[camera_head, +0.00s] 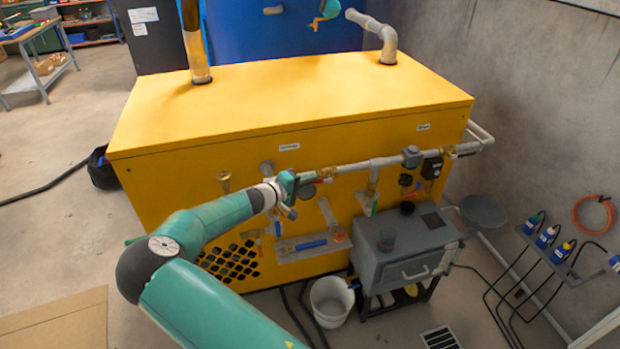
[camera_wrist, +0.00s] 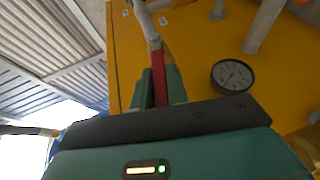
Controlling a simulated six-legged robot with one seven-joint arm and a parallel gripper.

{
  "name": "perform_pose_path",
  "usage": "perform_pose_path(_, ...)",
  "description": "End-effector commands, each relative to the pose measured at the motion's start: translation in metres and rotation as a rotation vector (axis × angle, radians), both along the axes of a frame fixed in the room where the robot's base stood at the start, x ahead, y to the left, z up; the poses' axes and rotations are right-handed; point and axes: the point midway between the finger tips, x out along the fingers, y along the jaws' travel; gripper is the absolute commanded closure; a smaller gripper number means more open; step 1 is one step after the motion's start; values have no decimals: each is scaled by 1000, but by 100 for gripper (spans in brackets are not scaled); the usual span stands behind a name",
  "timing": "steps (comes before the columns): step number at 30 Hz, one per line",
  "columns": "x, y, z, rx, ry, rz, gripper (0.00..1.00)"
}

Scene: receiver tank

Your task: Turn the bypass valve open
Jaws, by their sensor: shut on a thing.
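My gripper (camera_head: 301,183) is at the front of the yellow tank housing (camera_head: 300,95), by the grey horizontal pipe (camera_head: 355,167). In the wrist view my gripper (camera_wrist: 159,88) is shut on a red lever (camera_wrist: 158,72), with a green finger on each side of it. The valve body is mostly hidden by the gripper. I cannot read the labels, so I cannot tell from them which valve this is.
A round pressure gauge (camera_wrist: 232,76) is close to the right of the gripper. A green handle (camera_head: 374,206) and a blue handle (camera_head: 312,245) are on nearby pipework. A grey box unit (camera_head: 405,245) and a white bucket (camera_head: 331,300) stand below.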

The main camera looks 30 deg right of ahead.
Motion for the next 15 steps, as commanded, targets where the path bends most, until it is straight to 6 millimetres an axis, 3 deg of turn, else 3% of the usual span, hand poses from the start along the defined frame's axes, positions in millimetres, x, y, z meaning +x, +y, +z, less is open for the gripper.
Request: perform_pose_path(15,-2,1,-14,-194,57,0,100)
